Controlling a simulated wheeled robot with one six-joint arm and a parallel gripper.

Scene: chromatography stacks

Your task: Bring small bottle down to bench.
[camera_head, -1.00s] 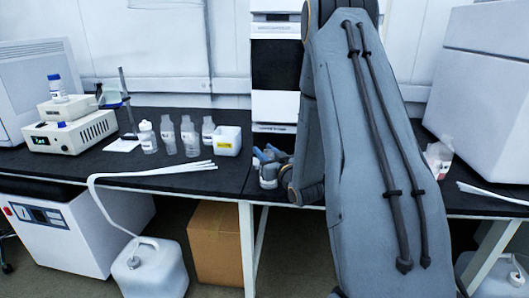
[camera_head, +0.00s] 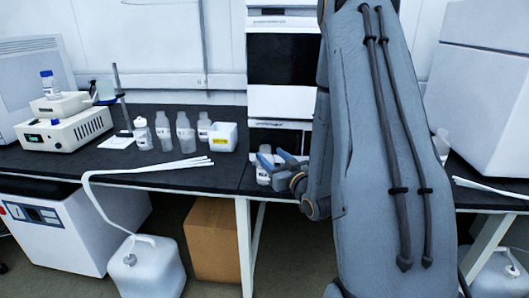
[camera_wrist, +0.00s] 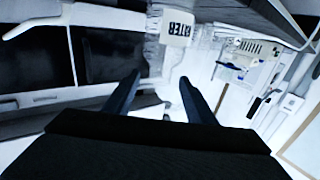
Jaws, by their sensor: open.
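A small white bottle with a blue cap (camera_head: 48,86) stands upright on a small white unit (camera_head: 60,104), which sits on a larger white instrument (camera_head: 68,131) at the left of the bench. My gripper (camera_head: 277,158) is low over the black bench (camera_head: 155,178), well to the right of that bottle. Its dark blue fingers are apart in the wrist view (camera_wrist: 160,92), with nothing seen held between them. Another small pale bottle (camera_head: 263,173) shows right beside the gripper in the head view; whether they touch I cannot tell.
Several clear bottles (camera_head: 184,130) and a white tub with a yellow label (camera_head: 222,137) stand between the instrument and my gripper. A thin stand (camera_head: 122,98) is beside the instrument. White tubing (camera_head: 150,168) lies along the front edge. A tall instrument stack (camera_head: 282,60) is behind my arm.

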